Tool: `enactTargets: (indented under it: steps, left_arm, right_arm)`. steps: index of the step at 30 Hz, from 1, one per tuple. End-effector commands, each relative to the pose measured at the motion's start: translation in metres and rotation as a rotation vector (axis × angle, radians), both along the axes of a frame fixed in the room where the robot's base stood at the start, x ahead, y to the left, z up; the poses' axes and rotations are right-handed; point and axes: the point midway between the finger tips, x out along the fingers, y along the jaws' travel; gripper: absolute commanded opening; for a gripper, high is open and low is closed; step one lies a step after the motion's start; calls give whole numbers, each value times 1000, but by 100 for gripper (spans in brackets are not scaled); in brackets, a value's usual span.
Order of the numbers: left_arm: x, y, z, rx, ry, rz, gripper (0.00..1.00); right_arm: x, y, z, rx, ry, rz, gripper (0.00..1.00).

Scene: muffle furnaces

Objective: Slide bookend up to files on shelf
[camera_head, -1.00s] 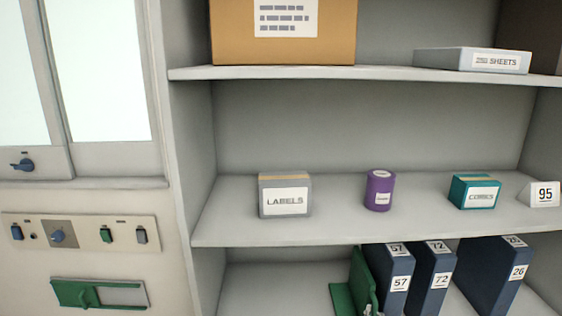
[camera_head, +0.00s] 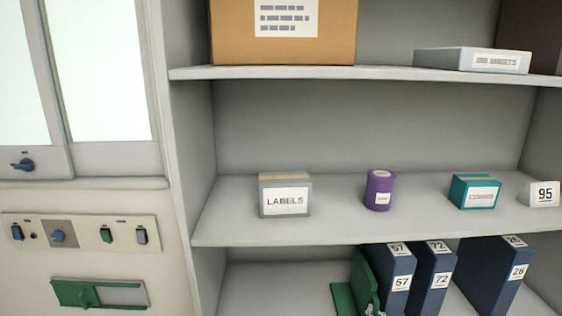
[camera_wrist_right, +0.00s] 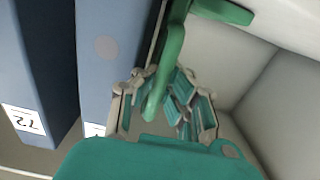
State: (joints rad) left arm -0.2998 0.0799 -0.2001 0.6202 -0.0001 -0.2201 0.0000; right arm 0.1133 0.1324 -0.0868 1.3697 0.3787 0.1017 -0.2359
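The green bookend (camera_head: 366,282) stands upright on the lower shelf, just left of the blue file marked 57 (camera_head: 399,266). File 72 (camera_head: 437,266) and file 26 (camera_head: 503,268) stand further right. In the right wrist view the bookend (camera_wrist_right: 174,45) runs between my right gripper's fingers (camera_wrist_right: 163,88), which close in on it from both sides. A narrow dark gap shows beside file 57 (camera_wrist_right: 112,62) there; whether the bookend touches it lower down is hidden. Only a small part of the right gripper (camera_head: 373,307) shows at the head view's bottom edge. My left gripper is not in view.
The middle shelf (camera_head: 240,225) lies above the files, with a LABELS box (camera_head: 285,202), a purple can (camera_head: 379,191) and a teal box (camera_head: 474,191). The lower shelf is bare left of the bookend, up to the cabinet wall. A wider gap separates files 72 and 26.

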Motion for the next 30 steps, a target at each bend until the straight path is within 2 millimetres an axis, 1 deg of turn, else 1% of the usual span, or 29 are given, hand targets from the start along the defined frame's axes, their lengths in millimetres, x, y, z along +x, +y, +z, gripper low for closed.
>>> enactTargets:
  steps: [1, 18, 28, 29, 30]
  left_arm:
    - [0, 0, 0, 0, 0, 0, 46]
    - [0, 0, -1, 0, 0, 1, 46]
    - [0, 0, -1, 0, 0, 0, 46]
    - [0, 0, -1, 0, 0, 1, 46]
    - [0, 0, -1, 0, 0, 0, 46]
  right_arm:
    - [-2, -1, -5, -1, 11, -1, 0]
    - [-2, -6, -6, -1, 11, -1, 0]
    - [-1, -6, -2, 0, 5, 0, 43]
    - [-1, -6, -2, 0, 4, 0, 46]
    - [0, -5, -2, 0, 4, 0, 46]
